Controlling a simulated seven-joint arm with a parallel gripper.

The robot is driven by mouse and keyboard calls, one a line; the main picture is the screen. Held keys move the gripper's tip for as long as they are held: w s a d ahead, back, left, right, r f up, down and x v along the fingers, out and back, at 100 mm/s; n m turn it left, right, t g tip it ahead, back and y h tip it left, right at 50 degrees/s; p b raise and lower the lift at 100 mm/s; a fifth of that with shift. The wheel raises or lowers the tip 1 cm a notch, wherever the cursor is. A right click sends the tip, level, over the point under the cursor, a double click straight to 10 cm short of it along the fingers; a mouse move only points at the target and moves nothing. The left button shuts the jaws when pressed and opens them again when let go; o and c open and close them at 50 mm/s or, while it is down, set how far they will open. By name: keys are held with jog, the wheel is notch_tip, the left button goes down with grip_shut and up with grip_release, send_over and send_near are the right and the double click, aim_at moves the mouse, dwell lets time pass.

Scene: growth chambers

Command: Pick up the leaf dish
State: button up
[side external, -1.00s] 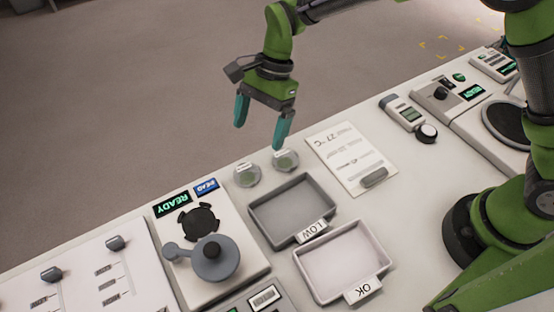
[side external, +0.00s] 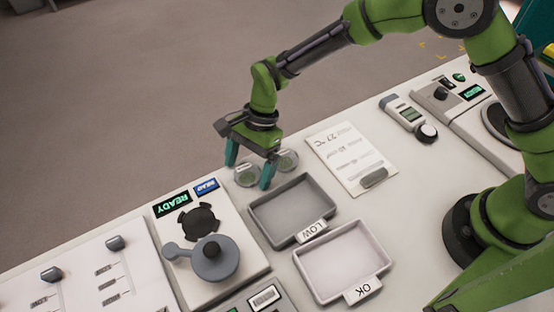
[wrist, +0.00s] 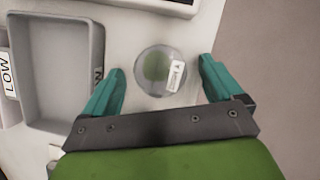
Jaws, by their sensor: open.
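Two small round clear dishes with green leaf discs stand side by side at the far edge of the bench. The left leaf dish (side external: 247,176) shows between my fingers in the side view, and the other dish (side external: 287,160) is just to its right, partly behind a finger. In the wrist view one leaf dish (wrist: 158,71) with a white label lies between and ahead of my fingertips. My gripper (side external: 248,176) is open and empty, pointing down around the left dish; it also shows in the wrist view (wrist: 160,82). I cannot tell the fingertips' exact height.
A device with a READY display (side external: 172,204) stands to the left. A white paper card (side external: 335,147) lies to the right.

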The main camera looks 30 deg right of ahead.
jog(key=c, duration=1.1)
jog(key=shift+r, duration=0.1)
